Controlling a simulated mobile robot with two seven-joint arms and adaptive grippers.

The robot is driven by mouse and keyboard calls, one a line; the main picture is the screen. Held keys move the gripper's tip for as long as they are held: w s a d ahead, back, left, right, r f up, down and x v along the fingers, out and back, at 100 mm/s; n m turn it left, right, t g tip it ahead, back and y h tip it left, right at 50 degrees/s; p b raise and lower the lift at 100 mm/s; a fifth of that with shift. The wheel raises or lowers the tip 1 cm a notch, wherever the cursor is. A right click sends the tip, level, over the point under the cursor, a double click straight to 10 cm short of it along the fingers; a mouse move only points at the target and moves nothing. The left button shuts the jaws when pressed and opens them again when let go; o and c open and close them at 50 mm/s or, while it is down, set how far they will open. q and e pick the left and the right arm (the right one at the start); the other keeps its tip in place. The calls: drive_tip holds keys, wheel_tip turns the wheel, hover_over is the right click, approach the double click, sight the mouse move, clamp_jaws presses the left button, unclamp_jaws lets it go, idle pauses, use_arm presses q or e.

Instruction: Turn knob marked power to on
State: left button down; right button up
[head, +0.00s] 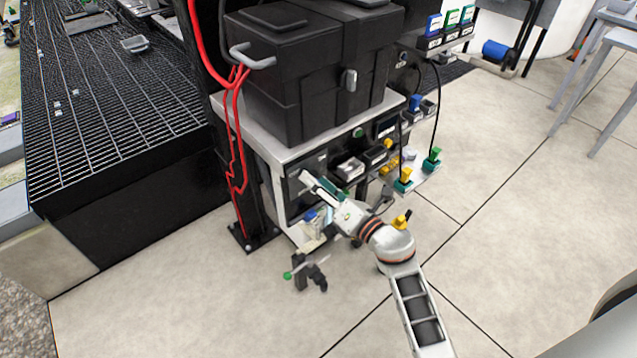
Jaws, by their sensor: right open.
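A knob marked power cannot be made out; the labels are too small to read, and my right arm covers part of the panel. The dark front panel (290,188) of the cabinet faces the open floor, beneath the white top. My right gripper (309,183) is open, close in front of this panel near its upper part. Whether it touches anything there cannot be told. My left gripper is not in view.
A large black case (300,75) stands on the cabinet's white top (270,150). Red cables (236,140) hang at its left. Yellow (404,174) and green (432,154) plugs stick out at the right. A black fitting (308,272) is low in front. Tiled floor at lower left is clear.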

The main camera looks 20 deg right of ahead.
drive_tip(key=c, duration=1.1)
drive_tip(key=shift+c, duration=0.2)
use_arm(q)
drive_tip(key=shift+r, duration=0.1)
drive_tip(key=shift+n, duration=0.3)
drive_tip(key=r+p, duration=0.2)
drive_tip(key=p, duration=0.3)
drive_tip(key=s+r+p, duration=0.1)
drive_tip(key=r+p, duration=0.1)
drive_tip(key=p, duration=0.2)
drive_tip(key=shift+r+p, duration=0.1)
drive_tip(key=shift+p, duration=0.3)
use_arm(e)
drive_tip(key=m, duration=1.7)
drive_tip(key=shift+f+m, duration=0.4)
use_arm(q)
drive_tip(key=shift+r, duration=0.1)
